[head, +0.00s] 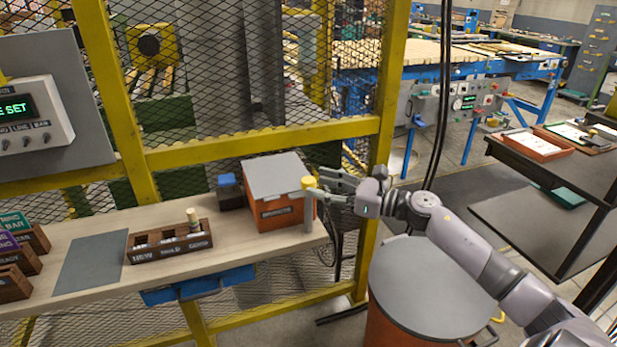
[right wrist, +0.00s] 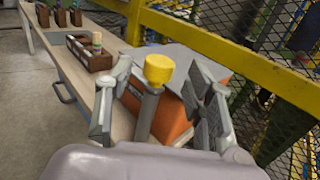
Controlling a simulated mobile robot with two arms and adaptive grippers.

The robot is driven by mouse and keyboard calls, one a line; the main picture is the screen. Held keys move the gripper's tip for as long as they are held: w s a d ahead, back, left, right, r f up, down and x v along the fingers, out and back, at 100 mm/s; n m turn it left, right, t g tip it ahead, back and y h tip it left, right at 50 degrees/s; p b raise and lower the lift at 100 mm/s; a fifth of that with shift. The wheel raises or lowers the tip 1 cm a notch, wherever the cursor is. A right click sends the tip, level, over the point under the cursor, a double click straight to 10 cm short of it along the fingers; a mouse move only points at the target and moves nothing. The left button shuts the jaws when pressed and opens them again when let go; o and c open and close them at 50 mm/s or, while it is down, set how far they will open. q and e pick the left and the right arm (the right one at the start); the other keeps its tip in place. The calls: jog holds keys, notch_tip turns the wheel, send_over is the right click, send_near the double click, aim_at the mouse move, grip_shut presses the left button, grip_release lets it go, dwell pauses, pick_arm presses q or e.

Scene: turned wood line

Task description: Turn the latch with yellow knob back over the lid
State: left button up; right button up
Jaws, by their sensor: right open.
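An orange box (head: 268,214) with a grey lid (head: 275,175) stands near the right end of the wooden bench. The latch, a grey bar (head: 308,216) with a yellow knob (head: 309,183) on top, is upright beside the box's right side, off the lid. My right gripper (head: 325,186) is open at the knob. In the right wrist view the yellow knob (right wrist: 158,69) and its grey bar (right wrist: 147,113) show between the spread fingers, with the grey lid (right wrist: 190,62) and orange box behind. I cannot tell whether a finger touches the knob. My left gripper is out of view.
A wooden divided tray (head: 170,251), a grey mat (head: 91,262) and a small blue-topped box (head: 230,190) are on the bench (head: 215,262). A yellow-framed mesh fence (head: 262,133) stands behind. A grey-topped drum (head: 430,287) stands below my right arm.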

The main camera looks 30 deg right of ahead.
aim_at(308, 180)
jog(key=shift+p+x, duration=0.5)
jog(key=shift+x, duration=1.5)
jog(key=shift+c, duration=0.6)
grip_shut()
